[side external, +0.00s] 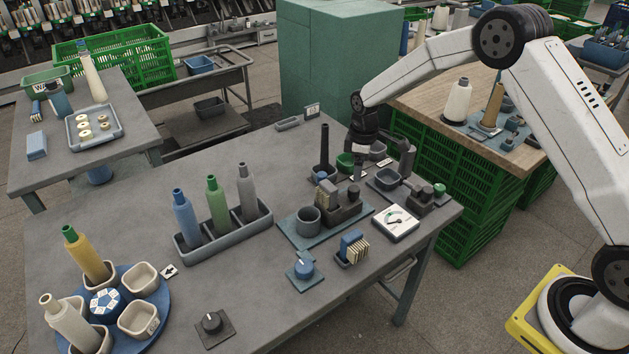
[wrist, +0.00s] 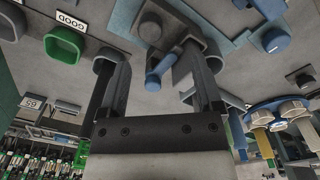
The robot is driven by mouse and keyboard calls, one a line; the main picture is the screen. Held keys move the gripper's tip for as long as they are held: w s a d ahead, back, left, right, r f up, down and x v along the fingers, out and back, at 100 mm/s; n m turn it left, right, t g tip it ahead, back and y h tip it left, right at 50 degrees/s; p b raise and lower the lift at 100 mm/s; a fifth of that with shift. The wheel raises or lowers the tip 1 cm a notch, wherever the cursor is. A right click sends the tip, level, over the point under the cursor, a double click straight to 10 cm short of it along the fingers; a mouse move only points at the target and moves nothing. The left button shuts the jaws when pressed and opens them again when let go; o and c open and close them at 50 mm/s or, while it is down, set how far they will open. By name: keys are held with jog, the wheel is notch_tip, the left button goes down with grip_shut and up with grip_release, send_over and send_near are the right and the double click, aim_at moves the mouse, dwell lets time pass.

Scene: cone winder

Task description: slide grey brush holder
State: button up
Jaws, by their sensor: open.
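What I take for the grey brush holder is a dark block (side external: 349,198) on the blue-grey baseplate (side external: 292,233), beside a block of beige bristles (side external: 327,194); which part slides is hard to tell. In the wrist view the two fingers of my gripper (wrist: 160,95) stand apart with no object clamped. A short blue cylinder (wrist: 155,78) shows in the gap, close to a dark grey block (wrist: 190,48). I cannot tell whether a finger touches them.
A grey cup (side external: 307,220) stands on the baseplate. A bottle rack (side external: 225,236) stands left.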

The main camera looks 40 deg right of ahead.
aim_at(354, 188)
jog(key=shift+w+d+f+n, duration=0.15)
jog(key=shift+w+f+n, duration=0.05)
jog(key=shift+w+f, duration=0.3)
jog(key=shift+w+d+f+n, duration=0.15)
jog(key=shift+w+f+n, duration=0.05)
jog(key=shift+w+f, duration=0.2)
jog(key=shift+f, duration=0.1)
jog(key=shift+f, duration=3.85)
grip_shut()
